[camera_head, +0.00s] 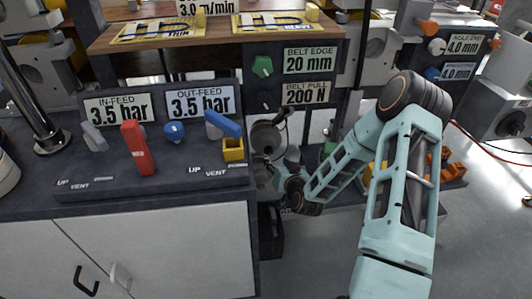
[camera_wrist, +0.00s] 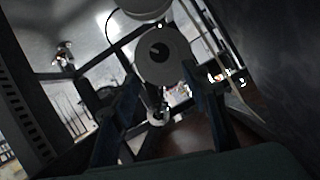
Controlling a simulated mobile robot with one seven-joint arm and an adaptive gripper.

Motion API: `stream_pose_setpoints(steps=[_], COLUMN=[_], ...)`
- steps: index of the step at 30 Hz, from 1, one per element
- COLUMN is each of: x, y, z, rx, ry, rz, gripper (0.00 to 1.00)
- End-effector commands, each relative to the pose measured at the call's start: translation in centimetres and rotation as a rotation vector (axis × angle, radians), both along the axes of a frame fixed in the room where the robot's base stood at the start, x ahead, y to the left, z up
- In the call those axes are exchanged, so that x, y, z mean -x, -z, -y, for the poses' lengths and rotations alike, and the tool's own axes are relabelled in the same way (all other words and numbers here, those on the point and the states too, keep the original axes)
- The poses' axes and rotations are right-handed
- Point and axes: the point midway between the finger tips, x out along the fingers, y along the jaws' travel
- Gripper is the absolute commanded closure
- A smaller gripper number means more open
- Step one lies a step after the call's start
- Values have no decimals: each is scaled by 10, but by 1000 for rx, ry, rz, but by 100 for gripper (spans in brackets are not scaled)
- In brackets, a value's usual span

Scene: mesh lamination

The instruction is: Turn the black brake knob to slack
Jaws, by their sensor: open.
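A small dark knob (camera_head: 265,104) sits on the dark panel left of the "BELT PULL 200 N" label; it is too dim to read its setting, and I cannot tell whether it is the brake knob. My arm reaches down and left past the bench's right end, its wrist low beside the cabinet. In the wrist view my gripper (camera_wrist: 160,115) is open, its two dark fingers apart and nothing held between them. A pale round roll end (camera_wrist: 160,52) with a dark centre shows beyond the fingertips. No black knob is clear in the wrist view.
The bench panel holds a red lever (camera_head: 137,147), a blue knob (camera_head: 174,132) and a blue-handled lever on a yellow block (camera_head: 233,149). A green knob (camera_head: 262,66) is by the "BELT EDGE" label. A dark surface fills the wrist view's right side. Open floor lies at right.

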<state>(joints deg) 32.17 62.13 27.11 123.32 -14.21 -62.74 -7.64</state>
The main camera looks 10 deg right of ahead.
Motion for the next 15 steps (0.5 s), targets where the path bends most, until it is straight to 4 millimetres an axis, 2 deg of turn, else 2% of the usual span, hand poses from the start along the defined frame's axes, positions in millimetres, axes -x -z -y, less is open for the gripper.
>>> stream_pose_setpoints(steps=[7, 15], x=[-12, -56], y=[8, 26], z=[-2, -7], rx=[0, -1], ry=[0, 1], rz=[1, 3], gripper=[58, 58])
